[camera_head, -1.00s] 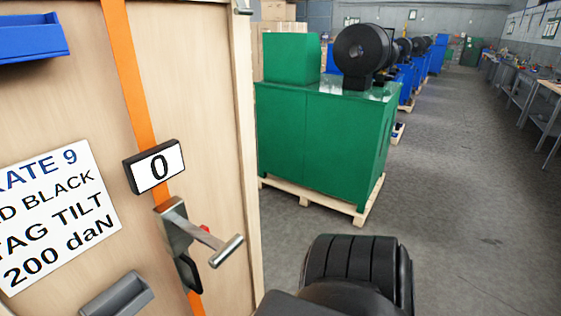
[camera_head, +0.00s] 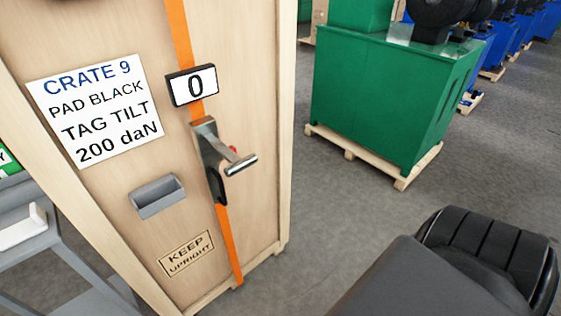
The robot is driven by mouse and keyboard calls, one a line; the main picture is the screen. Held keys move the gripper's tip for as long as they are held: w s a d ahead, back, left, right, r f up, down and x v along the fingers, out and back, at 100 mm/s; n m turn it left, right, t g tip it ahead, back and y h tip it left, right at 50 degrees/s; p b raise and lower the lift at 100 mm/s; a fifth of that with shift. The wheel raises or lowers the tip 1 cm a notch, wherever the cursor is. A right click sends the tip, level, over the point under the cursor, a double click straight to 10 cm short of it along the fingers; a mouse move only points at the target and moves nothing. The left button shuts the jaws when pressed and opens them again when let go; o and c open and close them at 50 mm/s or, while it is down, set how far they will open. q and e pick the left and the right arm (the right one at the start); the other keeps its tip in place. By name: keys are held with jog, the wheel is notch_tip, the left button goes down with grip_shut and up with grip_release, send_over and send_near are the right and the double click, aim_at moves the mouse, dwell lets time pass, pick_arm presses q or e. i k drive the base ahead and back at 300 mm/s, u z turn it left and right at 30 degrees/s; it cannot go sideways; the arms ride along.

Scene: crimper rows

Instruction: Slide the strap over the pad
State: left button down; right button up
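An orange strap (camera_head: 181,35) runs down the front of the wooden crate (camera_head: 262,100), from the top of the picture to the crate's lower edge. A metal lever tensioner (camera_head: 213,145) sits on the strap, its handle sticking out to the right. A small display (camera_head: 192,85) reading 0 is on the strap above it. A dark piece (camera_head: 218,187) shows just below the tensioner, partly behind it; I cannot tell whether it is the pad. The crate's sign (camera_head: 88,107) reads "CRATE 9, PAD BLACK, TAG TILT, 200 daN". Neither of my grippers is in view.
A grey holder (camera_head: 157,197) is fixed on the crate front, above a "KEEP UPRIGHT" plate (camera_head: 187,254). A grey cart (camera_head: 60,260) stands at the lower left. A green cabinet (camera_head: 375,100) on a pallet stands behind right. Grey floor between is clear.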

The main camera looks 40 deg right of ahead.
aim_at(192, 84)
jog(key=z, duration=0.95)
jog(key=i, duration=0.5)
jog(key=u, duration=1.5)
jog(key=k, duration=1.3)
jog(key=z, duration=1.75)
jog(key=i, duration=0.5)
